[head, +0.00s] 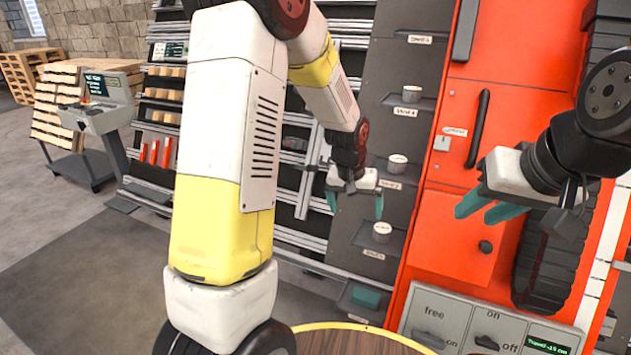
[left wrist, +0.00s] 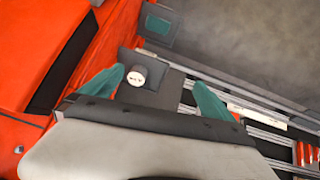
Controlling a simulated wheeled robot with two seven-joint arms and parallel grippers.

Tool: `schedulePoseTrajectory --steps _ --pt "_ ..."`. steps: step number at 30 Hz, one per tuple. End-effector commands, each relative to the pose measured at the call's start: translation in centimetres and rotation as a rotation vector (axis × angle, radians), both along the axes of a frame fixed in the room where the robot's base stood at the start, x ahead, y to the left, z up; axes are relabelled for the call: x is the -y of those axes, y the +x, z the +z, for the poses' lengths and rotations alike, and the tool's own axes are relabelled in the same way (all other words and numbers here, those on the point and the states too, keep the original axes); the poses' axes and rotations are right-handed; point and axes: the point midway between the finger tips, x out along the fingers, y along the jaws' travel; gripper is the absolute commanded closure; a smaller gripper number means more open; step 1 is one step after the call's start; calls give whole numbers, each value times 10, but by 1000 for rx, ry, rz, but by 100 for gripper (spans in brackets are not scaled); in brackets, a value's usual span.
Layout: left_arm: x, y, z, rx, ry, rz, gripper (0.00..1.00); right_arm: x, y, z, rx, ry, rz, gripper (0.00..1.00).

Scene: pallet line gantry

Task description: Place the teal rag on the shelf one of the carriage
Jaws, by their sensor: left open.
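A teal block-like patch, apparently the teal rag (head: 365,297), lies on the lowest small shelf of the grey column. It also shows in the left wrist view (left wrist: 158,25), beyond the fingers. The grey column, apparently the carriage (head: 345,235), carries small labelled shelves (head: 374,253); their labels are too small to read surely. My left gripper (head: 355,206) is open and empty in front of the column, above the rag. In the left wrist view its teal fingers (left wrist: 158,92) are wide apart. My right gripper (head: 487,209) is open and empty before the red cabinet.
White cylinders (head: 382,231) stand on several column shelves; one (left wrist: 137,76) shows beyond my left fingers. The red cabinet (head: 455,215) has a black handle. A switch panel (head: 485,325) and round wooden top (head: 345,342) are in front. Racks and pallets (head: 85,65) stand left.

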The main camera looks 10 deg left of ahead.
Motion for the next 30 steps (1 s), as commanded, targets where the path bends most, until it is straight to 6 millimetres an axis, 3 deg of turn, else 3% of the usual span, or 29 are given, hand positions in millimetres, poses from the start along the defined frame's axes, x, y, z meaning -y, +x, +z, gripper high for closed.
schedulePoseTrajectory --steps 1,6,12,15,22,30 --pt "-8 -10 27 24 -14 10 0 0 0 0 0 0 0 65" --pt "-33 -53 96 80 -47 26 0 0 0 0 0 0 0 65" --pt "-57 -116 155 150 -78 38 0 0 0 0 0 0 0 65" --pt "-66 -151 175 185 -88 39 0 0 0 0 0 0 0 65" --pt "-77 -216 196 252 -102 39 0 0 0 0 0 0 0 65" --pt "-79 -239 199 273 -103 35 0 0 0 0 0 0 0 65"
